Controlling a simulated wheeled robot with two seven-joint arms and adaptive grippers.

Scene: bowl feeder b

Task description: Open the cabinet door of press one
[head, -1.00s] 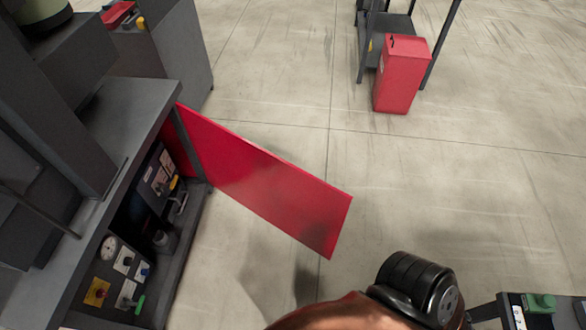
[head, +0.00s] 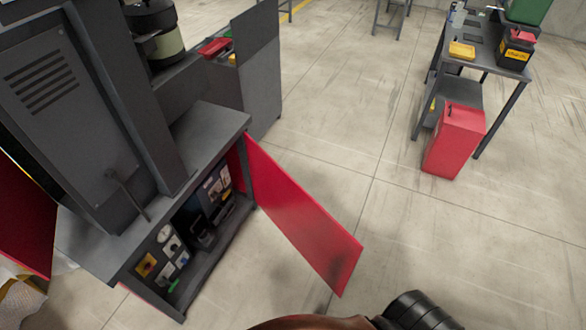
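The press (head: 75,110) is a dark grey machine on a cabinet base at the left of the head view. Its red cabinet door (head: 300,215) stands wide open, swung out to the right over the floor. Inside the open cabinet a control panel with a gauge and several coloured knobs (head: 165,257) shows, with dark parts deeper in. Part of my arm (head: 415,312) shows at the bottom edge, right of the door and apart from it in the picture. Neither gripper is in view.
A red bin (head: 455,140) stands by a grey table (head: 490,52) at the upper right. A grey cabinet (head: 257,75) stands behind the press. Another red panel (head: 25,215) shows at the left edge. The concrete floor right of the door is clear.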

